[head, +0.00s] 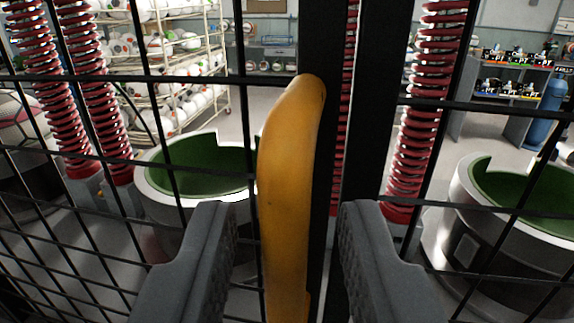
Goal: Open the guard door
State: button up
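The guard door (322,40) is a black frame with wire mesh, filling the view close in front of me. Its yellow upright handle (287,190) stands near the middle, beside the black door post. My gripper (288,215) is open, with one grey finger left of the handle and the other right of it and of the post. I see gaps between the fingers and the handle, so the fingers do not appear to touch it. The handle's lower end runs out of the bottom of the picture.
Behind the mesh are red coil springs (415,120) and two round press bowls with green insides, one left (155,185) and one right (480,200). A rack of balls (175,60) stands at the back left, and a shelf (510,90) at the back right.

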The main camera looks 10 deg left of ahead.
jog(key=shift+w+a, duration=0.25)
jog(key=shift+w, duration=0.65)
grip_shut()
jog(key=shift+s+f, duration=0.1)
jog(key=shift+s, duration=0.05)
